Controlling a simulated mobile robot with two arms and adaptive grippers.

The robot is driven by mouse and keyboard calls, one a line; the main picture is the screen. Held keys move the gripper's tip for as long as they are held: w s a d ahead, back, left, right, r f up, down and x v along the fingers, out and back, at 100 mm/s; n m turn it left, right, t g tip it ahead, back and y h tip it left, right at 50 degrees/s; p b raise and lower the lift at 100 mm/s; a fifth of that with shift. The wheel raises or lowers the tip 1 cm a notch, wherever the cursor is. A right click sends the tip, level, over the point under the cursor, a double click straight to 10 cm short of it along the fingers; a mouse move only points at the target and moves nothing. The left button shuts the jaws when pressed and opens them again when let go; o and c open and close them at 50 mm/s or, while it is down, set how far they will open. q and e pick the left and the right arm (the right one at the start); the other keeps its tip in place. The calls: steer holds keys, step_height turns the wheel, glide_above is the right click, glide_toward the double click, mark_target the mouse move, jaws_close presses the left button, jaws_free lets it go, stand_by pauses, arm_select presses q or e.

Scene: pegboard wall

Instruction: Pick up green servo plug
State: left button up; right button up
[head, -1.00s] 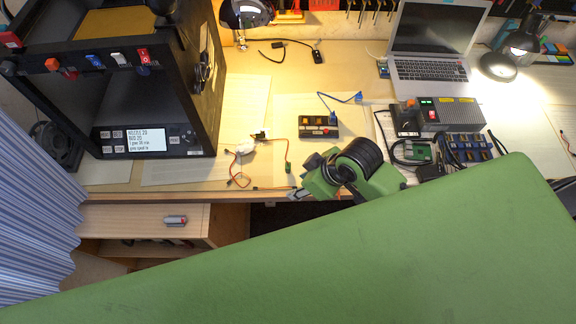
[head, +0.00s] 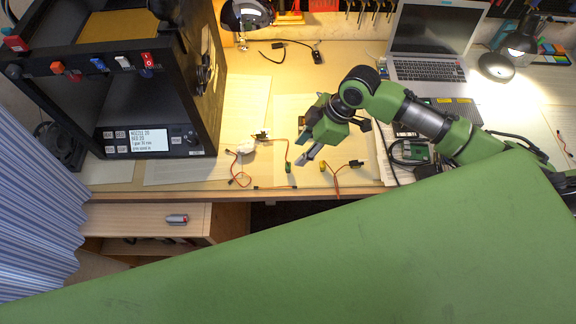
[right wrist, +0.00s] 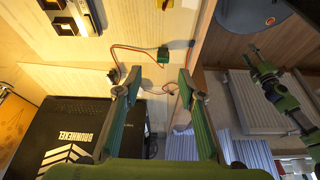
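The green servo plug (head: 288,167) lies on the desk near its front edge, at the end of a thin servo cable. It also shows in the right wrist view (right wrist: 163,55), just beyond the gap between my fingertips. My right gripper (head: 303,140) is above the desk, to the right of and behind the plug. In the right wrist view its two fingers (right wrist: 159,76) are spread apart with nothing between them.
A small white servo (head: 245,147) with coiled wires lies left of the plug. A yellow plug (head: 323,167) with wires lies to its right. The black 3D printer (head: 150,100) stands at left. The laptop (head: 428,45) stands at the back right. The desk's front edge is close.

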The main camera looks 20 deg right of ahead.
mark_target(288, 165)
steer(key=x, duration=0.2)
steer(key=shift+a+f, duration=0.15)
steer(key=shift+f, duration=0.15)
steer(key=shift+a+f+p, duration=0.2)
steer(key=shift+f+p, duration=0.05)
steer(key=shift+p, duration=0.1)
steer(key=p+x, duration=0.1)
steer(key=x, duration=0.2)
steer(key=shift+s+a+f, duration=0.1)
steer(key=shift+a+f, duration=0.3)
steer(key=shift+f, duration=0.35)
steer(key=c, duration=0.9)
